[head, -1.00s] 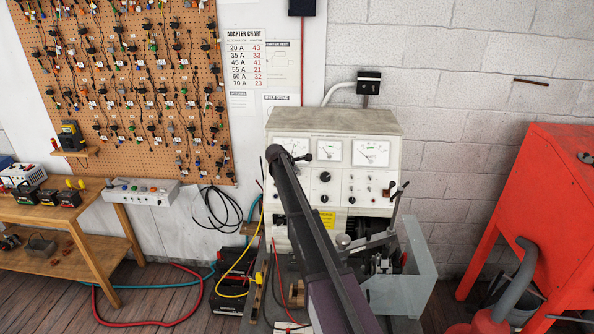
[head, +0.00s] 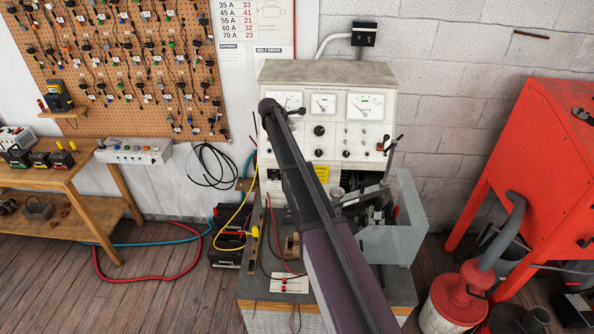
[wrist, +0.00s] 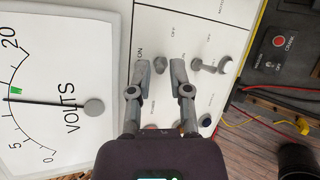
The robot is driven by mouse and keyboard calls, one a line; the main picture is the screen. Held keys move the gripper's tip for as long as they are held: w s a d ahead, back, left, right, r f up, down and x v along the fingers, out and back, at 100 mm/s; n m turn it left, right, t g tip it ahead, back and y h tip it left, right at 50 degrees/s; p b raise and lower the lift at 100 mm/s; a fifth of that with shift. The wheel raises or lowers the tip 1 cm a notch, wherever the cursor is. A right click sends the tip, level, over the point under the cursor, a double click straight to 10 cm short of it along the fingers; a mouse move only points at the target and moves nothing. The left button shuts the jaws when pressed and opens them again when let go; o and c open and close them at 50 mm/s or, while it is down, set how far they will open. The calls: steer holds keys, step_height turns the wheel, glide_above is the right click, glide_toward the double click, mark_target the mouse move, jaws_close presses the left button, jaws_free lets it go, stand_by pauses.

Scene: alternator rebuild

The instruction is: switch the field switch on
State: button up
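My gripper (wrist: 160,72) is open in front of the white control panel (wrist: 120,10) in the wrist view. Its fingertips are apart, with a small grey toggle or knob (wrist: 161,65) showing between them; I cannot tell whether they touch it. ON and OFF labels are printed around it. Another toggle switch (wrist: 210,65) with a pale lever stands to the right. No readable label shows which one is the field switch. In the head view the panel is on the test bench (head: 330,72), and my arm hides the gripper and part of the panel.
The voltmeter (wrist: 50,90) is close on the left in the wrist view. A dark box with a red button (wrist: 279,41) is at right. In the head view, a clear guard (head: 408,225) and a red cabinet (head: 545,170) stand on the right; hoses (head: 150,278) lie on the floor.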

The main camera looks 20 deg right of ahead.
steer(key=shift+s+f, duration=0.1)
steer(key=shift+f, duration=0.05)
